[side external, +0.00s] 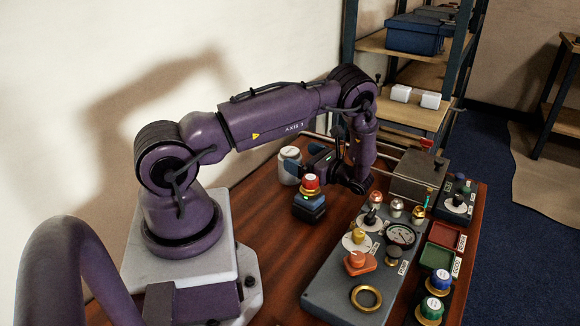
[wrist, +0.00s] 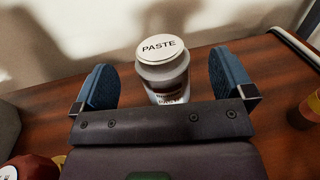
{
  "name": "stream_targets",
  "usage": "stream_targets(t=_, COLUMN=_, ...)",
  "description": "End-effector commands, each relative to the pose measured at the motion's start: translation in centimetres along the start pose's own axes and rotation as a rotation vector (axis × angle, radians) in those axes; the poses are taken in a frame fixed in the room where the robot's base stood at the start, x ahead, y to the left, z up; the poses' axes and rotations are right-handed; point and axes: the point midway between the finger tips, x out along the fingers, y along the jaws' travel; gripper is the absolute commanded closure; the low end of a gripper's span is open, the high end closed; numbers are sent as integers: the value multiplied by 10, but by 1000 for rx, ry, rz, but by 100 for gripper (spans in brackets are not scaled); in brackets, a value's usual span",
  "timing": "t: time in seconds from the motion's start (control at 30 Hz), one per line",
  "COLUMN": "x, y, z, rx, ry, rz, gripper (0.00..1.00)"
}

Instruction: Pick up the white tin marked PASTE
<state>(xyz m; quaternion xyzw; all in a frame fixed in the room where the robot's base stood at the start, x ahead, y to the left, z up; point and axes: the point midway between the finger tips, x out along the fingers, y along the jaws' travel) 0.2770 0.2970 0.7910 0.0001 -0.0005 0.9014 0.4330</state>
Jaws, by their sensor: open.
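The white tin marked PASTE (wrist: 162,66) stands upright on the wooden table, with its lid lettering readable in the wrist view. It shows in the side external view as a pale tin (side external: 290,165) close to the wall, beside my gripper. My gripper (wrist: 163,85) is open, with one blue-padded finger on the left of the tin and one on the right. Gaps show between the tin and both fingers. The lower part of the tin is hidden by my gripper body in the wrist view.
A red-topped knob on a dark block (side external: 310,196) stands just in front of my gripper. A grey panel (side external: 335,285) with knobs and a gauge (side external: 400,235) lies to the right. A grey metal box (side external: 418,176) stands behind it. Bare table (side external: 270,235) lies left of the panel.

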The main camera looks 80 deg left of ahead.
Motion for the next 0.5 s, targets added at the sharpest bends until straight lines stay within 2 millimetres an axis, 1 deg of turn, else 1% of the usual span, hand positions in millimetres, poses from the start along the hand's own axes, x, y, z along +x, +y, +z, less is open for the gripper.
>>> stream_targets(t=0.3, x=43, y=1, z=0, rx=1, ry=0, rz=4, gripper=0)
stream_targets(t=0.4, x=47, y=1, z=0, rx=0, ry=1, rz=2, gripper=0)
stream_targets(t=0.5, x=47, y=0, z=0, rx=0, ry=1, rz=1, gripper=0)
